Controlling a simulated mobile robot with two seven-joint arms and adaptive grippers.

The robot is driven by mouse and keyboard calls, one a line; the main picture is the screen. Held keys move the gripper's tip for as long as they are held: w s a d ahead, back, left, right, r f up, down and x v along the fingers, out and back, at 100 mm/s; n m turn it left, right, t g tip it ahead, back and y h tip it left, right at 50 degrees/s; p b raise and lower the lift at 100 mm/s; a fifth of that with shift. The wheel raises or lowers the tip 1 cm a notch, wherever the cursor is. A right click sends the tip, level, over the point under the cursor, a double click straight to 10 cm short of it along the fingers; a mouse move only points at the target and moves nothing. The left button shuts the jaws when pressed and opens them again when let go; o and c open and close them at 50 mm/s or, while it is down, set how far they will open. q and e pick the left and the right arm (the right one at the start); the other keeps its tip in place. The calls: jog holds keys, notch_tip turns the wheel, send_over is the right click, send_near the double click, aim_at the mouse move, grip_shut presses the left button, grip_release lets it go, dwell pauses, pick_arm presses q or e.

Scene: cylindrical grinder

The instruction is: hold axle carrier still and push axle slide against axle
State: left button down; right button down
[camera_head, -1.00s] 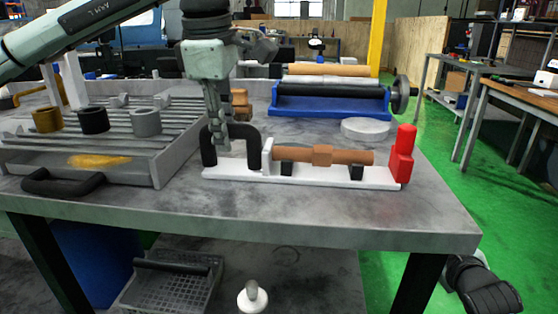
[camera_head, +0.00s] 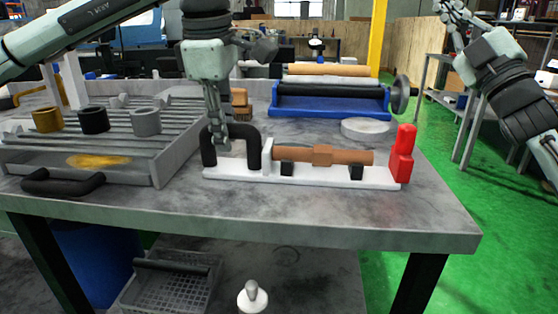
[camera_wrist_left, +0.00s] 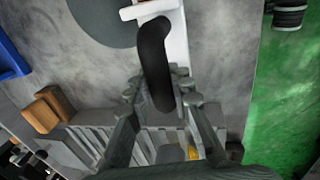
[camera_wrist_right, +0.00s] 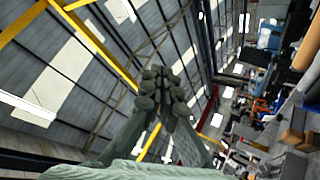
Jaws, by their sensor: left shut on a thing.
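The axle carrier (camera_head: 240,176) is a long white base on the table with a black arched handle (camera_head: 254,150) at its left end. The copper-brown axle (camera_head: 345,157) lies along it on black supports. The red axle slide (camera_head: 403,155) stands upright at the right end, close to the axle's tip; I cannot tell if they touch. My left gripper (camera_head: 222,143) is shut on the handle, which shows between its fingers in the left wrist view (camera_wrist_left: 157,62). My right gripper (camera_head: 452,12) is raised at the upper right, away from the carrier, fingers together and empty (camera_wrist_right: 163,82).
A grey slotted tray (camera_head: 160,170) with several rings stands at the left. A blue roller stand (camera_head: 325,105) and a grey disc (camera_head: 366,128) lie behind the carrier. The table (camera_head: 330,215) is clear in front and right of the red slide.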

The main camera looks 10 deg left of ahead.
jog(key=s+a+r+n+g+y, duration=0.9)
jog(key=a+r+n+g+y, duration=0.25)
jog(key=n+g, duration=0.55)
jog(key=s+a+f+n+g+h, duration=0.4)
jog(key=s+a+n+g, duration=0.3)
jog(key=n, duration=0.5)
notch_tip(320, 180, down, 8)
jog(key=w+a+f+n+h, duration=0.1)
jog(key=a+h, duration=0.2)
jog(key=h, duration=0.3)
jog(key=w+d+f+h, duration=0.2)
jog(key=d+f+h, duration=0.3)
jog(key=f+h, duration=0.1)
jog(key=d+f+m+t+h, duration=0.1)
jog(key=d+f+m+h, duration=0.1)
jog(key=d+h, duration=0.9)
jog(key=shift+w+d+f+y, duration=0.1)
jog(key=shift+d+f+y, duration=0.4)
jog(key=shift+f, duration=0.95)
jog(key=shift+w+d+f+y, duration=0.1)
jog(key=shift+d+f+y, duration=0.4)
jog(key=shift+f, duration=0.95)
jog(key=shift+w+d+f+y, duration=0.1)
jog(key=shift+d+f+y, duration=0.4)
jog(key=shift+f, duration=0.95)
